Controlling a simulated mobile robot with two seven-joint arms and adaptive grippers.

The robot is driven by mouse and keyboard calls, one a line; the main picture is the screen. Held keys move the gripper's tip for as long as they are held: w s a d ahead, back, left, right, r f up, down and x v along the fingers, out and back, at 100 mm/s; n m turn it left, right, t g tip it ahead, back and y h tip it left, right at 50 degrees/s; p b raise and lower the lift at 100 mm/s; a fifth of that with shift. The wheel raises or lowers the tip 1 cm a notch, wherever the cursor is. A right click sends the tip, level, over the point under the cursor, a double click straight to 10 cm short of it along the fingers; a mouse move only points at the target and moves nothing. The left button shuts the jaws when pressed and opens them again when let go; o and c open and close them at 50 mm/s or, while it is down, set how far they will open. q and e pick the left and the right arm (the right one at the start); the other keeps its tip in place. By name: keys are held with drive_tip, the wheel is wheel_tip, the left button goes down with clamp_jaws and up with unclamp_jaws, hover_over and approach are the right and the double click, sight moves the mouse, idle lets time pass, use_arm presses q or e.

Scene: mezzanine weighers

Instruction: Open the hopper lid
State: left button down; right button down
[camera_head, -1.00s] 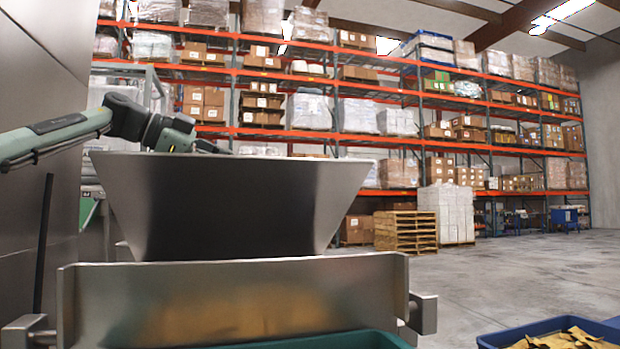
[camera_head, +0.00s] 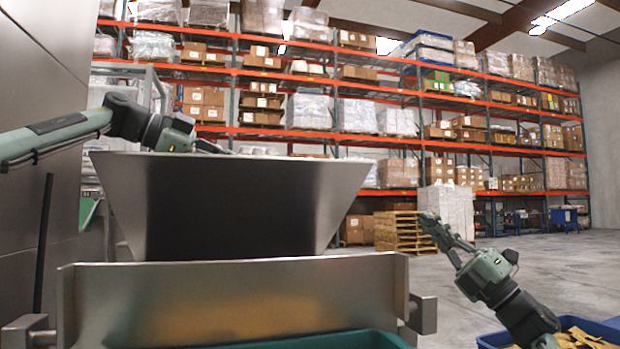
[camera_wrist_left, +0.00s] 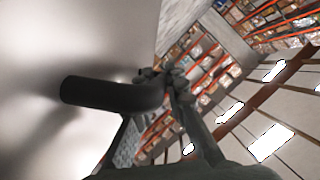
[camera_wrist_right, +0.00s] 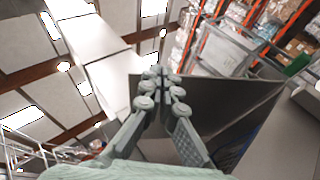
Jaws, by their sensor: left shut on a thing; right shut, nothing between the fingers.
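The grey metal hopper (camera_head: 230,205) stands in front of me, wide at the top. My left gripper (camera_head: 222,150) reaches over its far left rim, partly hidden behind the rim. In the left wrist view, my left gripper (camera_wrist_left: 172,82) is shut on a dark round handle (camera_wrist_left: 105,94), which stands out from a smooth pale grey surface (camera_wrist_left: 70,40). I cannot tell from the head view how the lid lies. My right gripper (camera_head: 428,222) is raised to the right of the hopper, apart from it, shut and empty. It also shows in the right wrist view (camera_wrist_right: 160,74).
A metal panel (camera_head: 230,290) and a teal bin (camera_head: 345,340) are in front of the hopper. A blue bin (camera_head: 600,330) with yellow-brown pieces stands at lower right, partly behind my right arm. Pallets (camera_head: 400,235) and tall racks are far behind. Floor at right is open.

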use_arm(q)
drive_tip(key=shift+f, duration=0.1)
use_arm(e)
drive_tip(key=s+a+r+n+g+y, duration=0.2)
drive_tip(key=s+a+n+g+y, duration=0.1)
drive_tip(key=a+n+g, duration=0.4)
drive_tip(key=s+a+r+n+g+y, duration=0.1)
drive_tip(key=s+a+n+g+y, duration=0.25)
drive_tip(key=a, duration=0.55)
drive_tip(key=g, duration=0.1)
approach(292, 164)
drive_tip(key=shift+n, duration=0.45)
drive_tip(key=x, duration=0.5)
drive_tip(key=shift+w+a+r, duration=0.15)
drive_tip(key=shift+a+r, duration=0.1)
drive_tip(key=shift+a, duration=0.1)
